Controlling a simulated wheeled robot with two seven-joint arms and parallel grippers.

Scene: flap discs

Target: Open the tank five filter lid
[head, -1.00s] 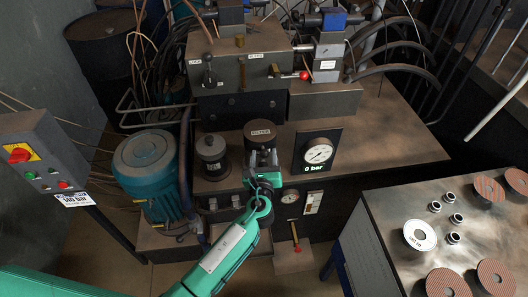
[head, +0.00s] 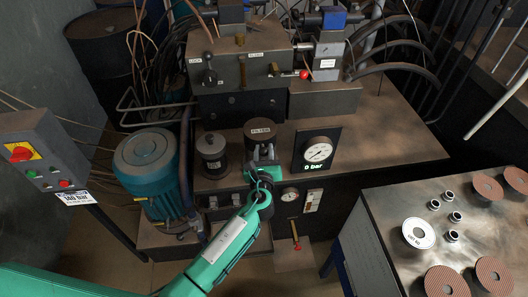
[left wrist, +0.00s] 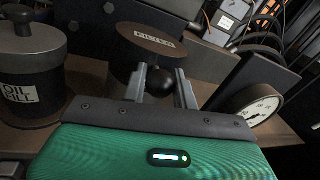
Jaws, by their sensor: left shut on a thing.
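The filter housing is a dark round canister with a brown-black lid labelled FILTER (head: 261,130), on the power unit's deck. In the left wrist view the lid (left wrist: 150,40) fills the upper middle, with a round black knob (left wrist: 160,80) at its near side. My left gripper (head: 263,153) comes from the front, and its two grey fingers (left wrist: 161,86) are shut on the knob, one on each side. Much of the canister below the lid is hidden behind the gripper. I cannot tell whether there is a gap under the lid. My right gripper is not in view.
A canister labelled OIL FILL (left wrist: 20,65) stands just left of the filter. A pressure gauge (head: 318,152) reading 0 bar stands to its right, with a valve block (head: 240,75) behind. A bench (head: 375,215) with discs and small fittings is at right.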

